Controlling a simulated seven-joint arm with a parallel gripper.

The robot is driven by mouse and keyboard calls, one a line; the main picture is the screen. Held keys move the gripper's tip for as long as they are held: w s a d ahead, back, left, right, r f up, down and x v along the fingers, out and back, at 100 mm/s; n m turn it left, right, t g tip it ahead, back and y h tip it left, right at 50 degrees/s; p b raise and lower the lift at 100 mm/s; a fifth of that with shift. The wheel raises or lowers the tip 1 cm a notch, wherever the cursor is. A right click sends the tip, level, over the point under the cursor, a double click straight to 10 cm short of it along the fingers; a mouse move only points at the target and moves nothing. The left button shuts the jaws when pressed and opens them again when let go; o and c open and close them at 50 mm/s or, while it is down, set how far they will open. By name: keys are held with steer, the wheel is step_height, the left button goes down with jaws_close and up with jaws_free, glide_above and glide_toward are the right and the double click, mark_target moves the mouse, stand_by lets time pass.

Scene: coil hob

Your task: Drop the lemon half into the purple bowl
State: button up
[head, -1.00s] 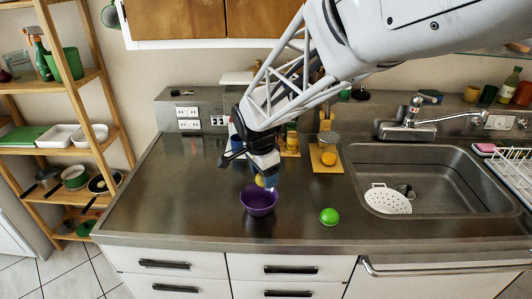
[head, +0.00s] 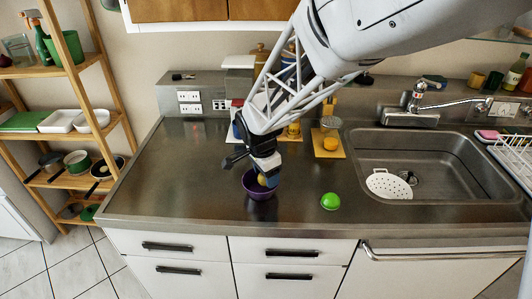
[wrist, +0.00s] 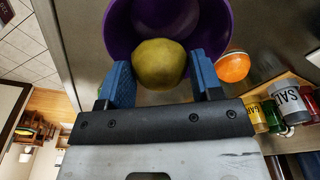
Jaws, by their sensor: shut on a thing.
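The purple bowl (head: 259,191) stands on the steel counter, left of a green ball. My gripper (head: 265,177) points down at the bowl's mouth. It is shut on the yellow lemon half (head: 263,181), which overlaps the bowl's opening in the head view. In the wrist view, the lemon half (wrist: 159,64) sits between the two blue fingers of my gripper (wrist: 163,82), in front of the bowl's purple inside (wrist: 165,18). How deep the lemon half is relative to the rim is hard to tell. The fingers partly hide the bowl.
The green ball (head: 330,201) lies right of the bowl. Behind are a yellow board (head: 328,150) with an orange item (head: 330,143) and several jars. The sink (head: 430,160) with a white strainer (head: 389,184) is at right. The counter's left side is clear.

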steer(key=o, duration=1.1)
steer(key=shift+c, duration=0.2)
steer(key=shift+s+a+r, duration=0.15)
steer(key=shift+a+r, duration=0.05)
steer(key=shift+r, duration=1.75)
steer(key=shift+s+a+r, duration=0.1)
steer(key=shift+a+r, duration=0.05)
steer(key=shift+r, duration=1.75)
